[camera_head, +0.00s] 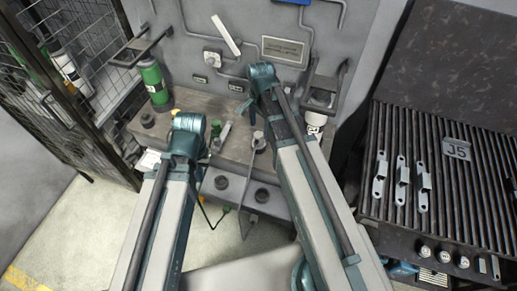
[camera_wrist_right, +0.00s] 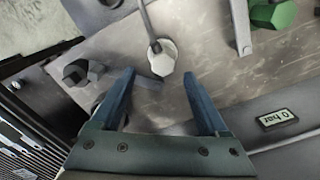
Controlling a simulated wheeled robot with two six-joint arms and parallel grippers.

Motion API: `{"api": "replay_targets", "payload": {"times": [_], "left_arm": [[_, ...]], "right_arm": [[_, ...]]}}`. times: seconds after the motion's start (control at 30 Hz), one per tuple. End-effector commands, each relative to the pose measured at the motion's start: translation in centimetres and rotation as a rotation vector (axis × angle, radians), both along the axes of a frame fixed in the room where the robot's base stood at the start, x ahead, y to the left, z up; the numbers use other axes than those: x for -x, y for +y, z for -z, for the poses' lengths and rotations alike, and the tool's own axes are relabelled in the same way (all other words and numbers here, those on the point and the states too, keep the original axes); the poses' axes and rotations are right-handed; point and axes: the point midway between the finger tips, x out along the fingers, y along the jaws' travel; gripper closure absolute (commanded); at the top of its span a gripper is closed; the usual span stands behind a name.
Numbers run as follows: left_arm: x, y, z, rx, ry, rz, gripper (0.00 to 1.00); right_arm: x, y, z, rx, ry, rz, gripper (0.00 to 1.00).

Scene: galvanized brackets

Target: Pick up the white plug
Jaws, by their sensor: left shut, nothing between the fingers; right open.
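A pale hexagonal piece (camera_wrist_right: 163,58) that looks like the white plug lies on the grey bench with a thin grey rod or cord running to it; it also shows in the head view (camera_head: 258,137). My right gripper (camera_wrist_right: 166,78) is open, its two blue fingers spread on either side of the view. The piece shows between and just beyond the fingertips, with nothing held. In the head view the right gripper (camera_head: 245,108) shows only as small blue parts beside my arm. My left arm is in the head view, but its fingers are hidden.
A green bottle (camera_head: 153,84) stands on the bench (camera_head: 185,98) at the left. A grey wall (camera_head: 345,25) with conduits rises behind. A ribbed rack with metal brackets (camera_head: 402,170) stands at the right.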

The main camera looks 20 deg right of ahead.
Motion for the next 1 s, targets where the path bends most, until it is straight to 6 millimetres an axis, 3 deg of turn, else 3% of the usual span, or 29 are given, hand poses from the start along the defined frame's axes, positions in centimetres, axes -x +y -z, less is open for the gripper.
{"api": "replay_targets", "payload": {"times": [0.03, 0.37, 0.8, 1.0], "left_arm": [[0.0, 0.0, 1.2, 0.000, 0.000, 0.000, 1.00], [0.0, 0.0, 1.7, 0.000, 0.000, 0.000, 1.00], [0.0, 0.0, 6.4, 0.000, 0.000, 0.000, 1.00], [0.0, 0.0, 6.8, 0.000, 0.000, 0.000, 1.00]], "right_arm": [[0.0, 0.0, 1.2, 0.000, 0.000, 0.000, 0.23], [0.0, 0.0, 1.7, 0.000, 0.000, 0.000, 0.23], [-0.3, 0.4, 6.4, 0.000, 0.000, 0.000, 0.23], [-0.3, 0.4, 6.8, 0.000, 0.000, 0.000, 0.23]]}}
